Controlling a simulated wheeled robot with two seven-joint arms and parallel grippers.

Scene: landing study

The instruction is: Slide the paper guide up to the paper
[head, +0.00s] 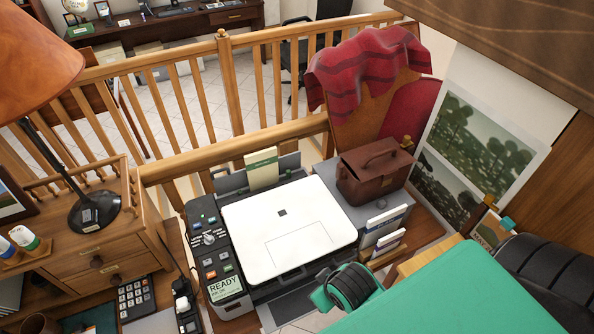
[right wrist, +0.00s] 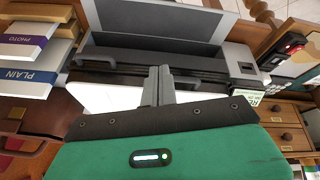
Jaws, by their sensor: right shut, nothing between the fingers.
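The printer has a white lid (head: 285,225) and a control panel (head: 209,250) on its left. I cannot make out the paper guide for certain. My right gripper (right wrist: 158,72) is shut and empty in the right wrist view, its fingertips over the printer's dark front slot. A flat grey tray (right wrist: 165,22) lies beyond them, with no clear sheet on it. In the head view the fingers are hidden behind my arm. My left gripper is not in view.
Upright packs (head: 385,225) and a brown leather bag (head: 375,170) stand right of the printer. A wooden railing (head: 240,145) runs behind. My teal arm covers the lower right.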

